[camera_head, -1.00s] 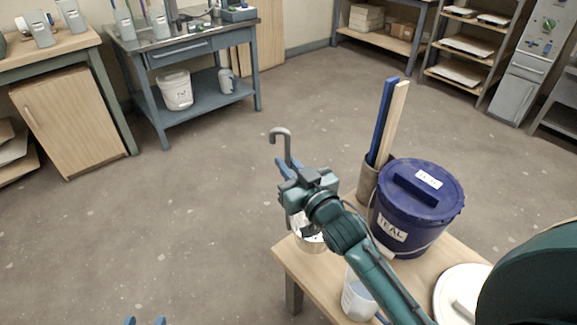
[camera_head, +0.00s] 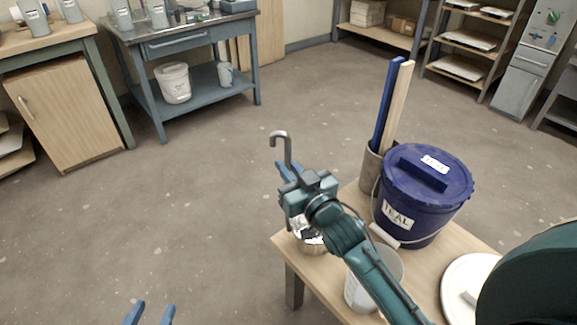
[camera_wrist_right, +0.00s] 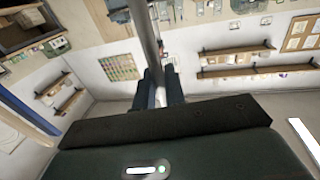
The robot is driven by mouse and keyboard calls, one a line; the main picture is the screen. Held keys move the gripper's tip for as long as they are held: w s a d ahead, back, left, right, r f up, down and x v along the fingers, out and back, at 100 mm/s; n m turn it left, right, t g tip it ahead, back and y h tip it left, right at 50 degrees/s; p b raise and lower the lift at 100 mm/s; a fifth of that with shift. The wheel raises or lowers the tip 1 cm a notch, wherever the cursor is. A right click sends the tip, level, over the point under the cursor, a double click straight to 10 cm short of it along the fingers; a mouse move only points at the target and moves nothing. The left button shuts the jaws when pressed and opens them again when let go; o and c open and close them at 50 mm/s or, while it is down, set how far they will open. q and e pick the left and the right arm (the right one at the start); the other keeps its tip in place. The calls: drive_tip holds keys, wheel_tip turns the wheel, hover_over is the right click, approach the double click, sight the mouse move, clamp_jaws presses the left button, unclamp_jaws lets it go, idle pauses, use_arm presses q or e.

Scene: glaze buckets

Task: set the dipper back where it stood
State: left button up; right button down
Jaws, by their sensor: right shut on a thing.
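The dipper is a grey metal rod with a hooked top (camera_head: 281,138), held upright in my right gripper (camera_head: 288,172). Its shiny metal cup (camera_head: 311,240) shows below the gripper, at the near-left corner of the wooden table (camera_head: 345,290); whether it touches the top I cannot tell. In the right wrist view the rod (camera_wrist_right: 147,35) runs between the two fingers of the right gripper (camera_wrist_right: 158,90). My left gripper (camera_head: 151,314) is at the bottom edge, fingers apart and empty, over the floor. A blue bucket labelled TEAL (camera_head: 422,200), lid on, stands on the table.
A grey holder (camera_head: 370,170) with a blue and a wooden stick stands behind the bucket. Open floor lies left of the table.

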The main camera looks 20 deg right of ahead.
idle(0.4)
drive_tip(key=shift+f+b, duration=0.3)
drive_tip(key=shift+f, duration=0.2)
drive_tip(key=c, duration=0.6)
unclamp_jaws()
drive_tip(key=shift+s+p, duration=0.25)
drive_tip(key=shift+p, duration=0.15)
idle(0.8)
drive_tip(key=shift+s, duration=0.15)
